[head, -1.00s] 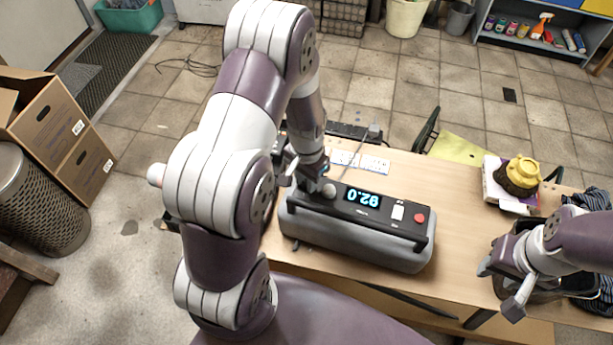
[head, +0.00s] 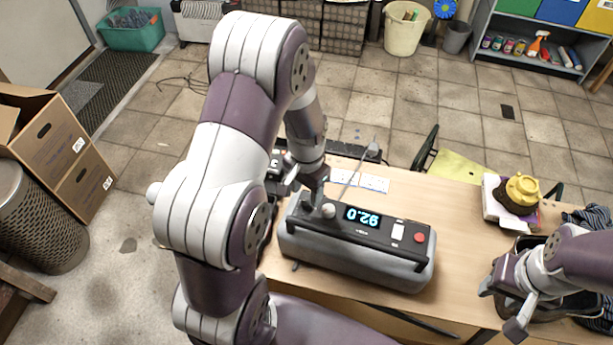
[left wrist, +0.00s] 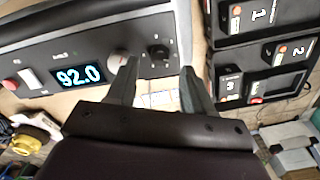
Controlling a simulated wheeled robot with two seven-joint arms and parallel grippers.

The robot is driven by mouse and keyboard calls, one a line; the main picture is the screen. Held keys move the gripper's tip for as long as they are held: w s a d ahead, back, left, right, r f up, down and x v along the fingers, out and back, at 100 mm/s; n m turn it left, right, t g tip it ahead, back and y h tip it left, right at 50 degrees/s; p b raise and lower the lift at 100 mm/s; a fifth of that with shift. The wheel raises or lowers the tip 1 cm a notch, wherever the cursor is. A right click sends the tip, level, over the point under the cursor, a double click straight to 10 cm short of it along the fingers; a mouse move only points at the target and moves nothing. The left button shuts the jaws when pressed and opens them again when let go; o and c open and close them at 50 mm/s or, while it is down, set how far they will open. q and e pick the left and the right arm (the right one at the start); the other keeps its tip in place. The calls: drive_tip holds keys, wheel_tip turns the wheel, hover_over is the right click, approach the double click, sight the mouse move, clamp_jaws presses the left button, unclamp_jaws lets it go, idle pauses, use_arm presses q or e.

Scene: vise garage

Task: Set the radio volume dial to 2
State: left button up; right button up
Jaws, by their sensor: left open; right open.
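The grey radio (head: 350,262) lies on the workbench, its black top panel showing a lit 92.0 display (head: 363,217). A pale round knob (head: 328,210) sits beside the display. In the left wrist view, a black dial (left wrist: 158,52) with small marks around it lies beside the pale knob (left wrist: 118,60). My left gripper (head: 312,200) is open over this end of the panel. In the left wrist view its fingertips (left wrist: 160,66) straddle the black dial's area; contact cannot be told. The dial's setting is unreadable. My right gripper (head: 500,306) is open and empty at the right.
Black cases with numbered labels (left wrist: 262,55) stand close beside the radio. A thin antenna rises behind the radio. A yellow object (head: 522,189) sits on books at the bench's right. Bare bench top (head: 460,235) lies between the radio and my right gripper.

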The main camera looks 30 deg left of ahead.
sight(307, 201)
use_arm(q)
wheel_tip(307, 201, up, 9)
drive_tip(key=shift+r, duration=0.1)
idle(0.4)
drive_tip(key=s+d+n+t, duration=0.1)
drive_tip(key=s+d+n, duration=0.1)
drive_tip(key=s+d, duration=0.3)
drive_tip(key=s, duration=0.4)
drive_tip(key=shift+d+r, duration=0.15)
drive_tip(key=shift+r, duration=0.15)
